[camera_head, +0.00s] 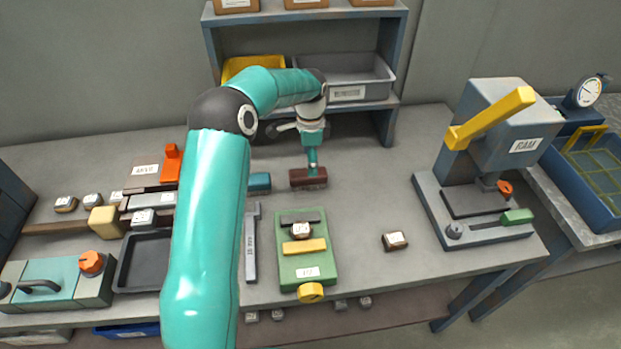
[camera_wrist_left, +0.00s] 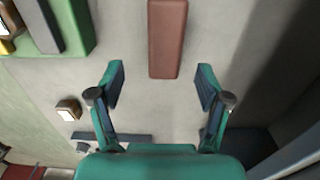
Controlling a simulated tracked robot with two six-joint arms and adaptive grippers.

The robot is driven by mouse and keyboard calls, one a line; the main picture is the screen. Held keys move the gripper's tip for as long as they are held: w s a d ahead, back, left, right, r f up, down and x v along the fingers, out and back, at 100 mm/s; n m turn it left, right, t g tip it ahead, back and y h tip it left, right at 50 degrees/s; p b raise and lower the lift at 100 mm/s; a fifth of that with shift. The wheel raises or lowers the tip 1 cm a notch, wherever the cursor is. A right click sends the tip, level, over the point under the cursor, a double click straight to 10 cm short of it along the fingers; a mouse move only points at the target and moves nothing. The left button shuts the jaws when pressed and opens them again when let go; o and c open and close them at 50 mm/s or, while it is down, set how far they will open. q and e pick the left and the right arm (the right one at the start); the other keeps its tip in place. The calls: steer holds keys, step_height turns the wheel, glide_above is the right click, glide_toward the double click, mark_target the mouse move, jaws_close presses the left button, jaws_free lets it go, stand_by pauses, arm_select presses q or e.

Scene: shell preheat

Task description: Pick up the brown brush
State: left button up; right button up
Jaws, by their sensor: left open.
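The brown brush (camera_head: 308,180) lies on the grey workbench towards the back, in front of the shelf, in the head view. In the left wrist view its reddish-brown long body (camera_wrist_left: 167,38) lies ahead of the fingertips, roughly midway between them. My left gripper (camera_head: 312,160) is over the back of the bench at the brush; its fingers are small in the head view. In the left wrist view the left gripper (camera_wrist_left: 161,82) is open, with nothing between its fingers. My right gripper is not in view.
A green fixture (camera_head: 306,268) and a small labelled block (camera_head: 395,240) are in front of the brush. A teal block (camera_head: 260,182) is to its left. The shelf (camera_head: 397,50) with a grey bin (camera_head: 345,75) stands behind. The press (camera_head: 490,140) is at right.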

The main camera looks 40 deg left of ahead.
mark_target(308, 179)
arm_select(q)
steer(key=shift+s+a+f, duration=0.1)
steer(key=shift+s+f, duration=0.05)
steer(key=shift+f, duration=0.35)
steer(key=shift+s+a+f, duration=0.1)
steer(key=shift+f, duration=0.4)
steer(key=f, duration=0.1)
steer(key=f+p, duration=0.2)
steer(key=f, duration=0.1)
steer(key=shift+w+a, duration=0.2)
steer(key=shift+a, duration=0.05)
steer(key=shift+f, duration=0.5)
steer(key=c, duration=1.3)
